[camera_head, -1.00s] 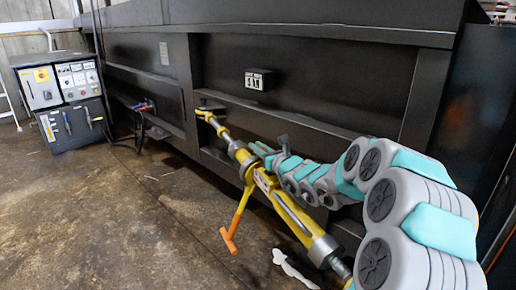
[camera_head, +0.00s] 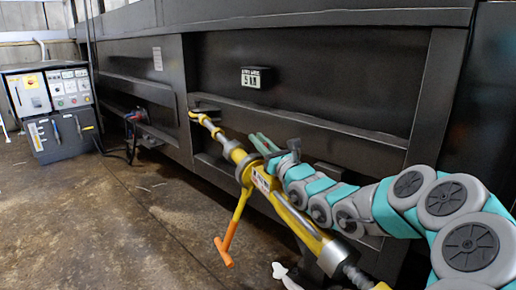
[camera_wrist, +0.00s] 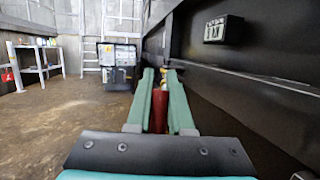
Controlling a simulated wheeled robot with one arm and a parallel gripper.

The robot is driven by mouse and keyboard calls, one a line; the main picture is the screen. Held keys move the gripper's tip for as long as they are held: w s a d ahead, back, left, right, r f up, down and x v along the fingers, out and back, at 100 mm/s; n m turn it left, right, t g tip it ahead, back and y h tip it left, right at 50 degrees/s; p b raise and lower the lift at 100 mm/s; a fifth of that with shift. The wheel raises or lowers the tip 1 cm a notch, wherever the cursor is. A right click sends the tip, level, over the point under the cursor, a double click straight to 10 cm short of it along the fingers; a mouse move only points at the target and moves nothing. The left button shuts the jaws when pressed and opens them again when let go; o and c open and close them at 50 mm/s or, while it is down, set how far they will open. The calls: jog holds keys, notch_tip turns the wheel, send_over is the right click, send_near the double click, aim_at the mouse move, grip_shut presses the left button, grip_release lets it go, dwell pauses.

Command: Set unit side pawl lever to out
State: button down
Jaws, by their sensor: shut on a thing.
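A yellow ratchet turnbuckle (camera_head: 300,222) runs slantwise along the black compactor wall, with an orange-ended handle (camera_head: 229,240) hanging below its middle. My gripper (camera_head: 262,144) is at the upper side of the ratchet body, between it and the wall. In the wrist view its two green fingers (camera_wrist: 160,88) are close together around a red, upright part (camera_wrist: 159,110). This appears to be the unit side pawl lever. A bit of yellow shows beyond the fingertips. The lever is hidden in the head view, so I cannot tell its setting.
The black compactor wall (camera_head: 310,75) with a small label box (camera_head: 257,77) stands close behind the turnbuckle. A control cabinet (camera_head: 52,112) is at the far left. The concrete floor (camera_head: 110,230) at the left is mostly clear. A white piece (camera_head: 285,275) is low near the turnbuckle.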

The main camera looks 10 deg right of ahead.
jog(key=shift+d, duration=0.1)
jog(key=c, duration=0.8)
grip_release()
jog(key=v, duration=0.7)
jog(key=shift+s+d+f, duration=0.1)
jog(key=shift+s+d, duration=0.05)
jog(key=shift+s, duration=0.25)
jog(key=shift+c, duration=0.4)
